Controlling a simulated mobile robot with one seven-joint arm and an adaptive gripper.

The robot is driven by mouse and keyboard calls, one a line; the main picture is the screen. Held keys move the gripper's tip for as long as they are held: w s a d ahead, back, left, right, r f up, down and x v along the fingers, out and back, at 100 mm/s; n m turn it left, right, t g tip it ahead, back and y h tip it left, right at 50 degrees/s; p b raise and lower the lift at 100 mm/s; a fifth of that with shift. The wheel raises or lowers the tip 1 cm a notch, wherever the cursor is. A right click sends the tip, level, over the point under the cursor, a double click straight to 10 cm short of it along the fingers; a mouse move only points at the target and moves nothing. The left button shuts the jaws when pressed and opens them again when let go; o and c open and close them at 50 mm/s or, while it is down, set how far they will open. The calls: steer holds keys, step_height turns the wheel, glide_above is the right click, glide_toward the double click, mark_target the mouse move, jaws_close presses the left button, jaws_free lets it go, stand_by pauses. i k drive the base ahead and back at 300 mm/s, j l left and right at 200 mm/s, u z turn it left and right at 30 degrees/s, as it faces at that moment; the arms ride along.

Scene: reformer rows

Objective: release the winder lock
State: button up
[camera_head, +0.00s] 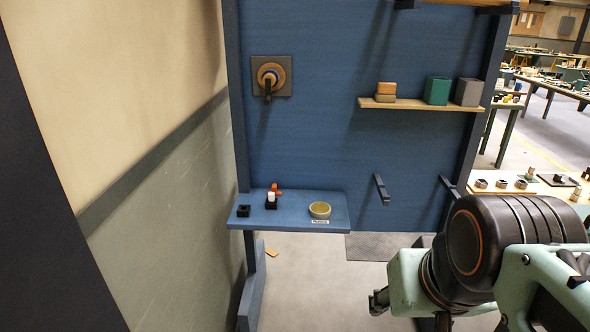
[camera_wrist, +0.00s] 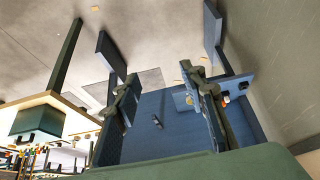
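My gripper (camera_head: 410,312) is at the lower right of the head view, well below and to the right of the fitting, and partly hidden by my arm. In the wrist view my gripper (camera_wrist: 165,95) has its two fingers wide apart with nothing between them. I cannot make out the fitting in the wrist view.
A blue shelf (camera_head: 335,222) at lower left holds a round dish (camera_head: 319,210), a white-and-black piece and an orange piece. A wooden shelf (camera_head: 405,104) at right carries several blocks. Dark pegs (camera_head: 381,189) project from the panel. A wall (camera_head: 150,150) stands close at left.

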mark_target(274, 186)
steer(key=i+j, duration=0.15)
steer(key=i, duration=0.3)
steer(key=i+j, duration=0.2)
steer(key=i, duration=0.3)
steer(key=i+j, duration=0.15)
steer(key=i, duration=0.3)
steer(key=i+j, duration=0.2)
steer(key=i, duration=0.25)
steer(key=i+j, duration=0.15)
steer(key=i, duration=0.35)
steer(key=j+u, duration=0.05)
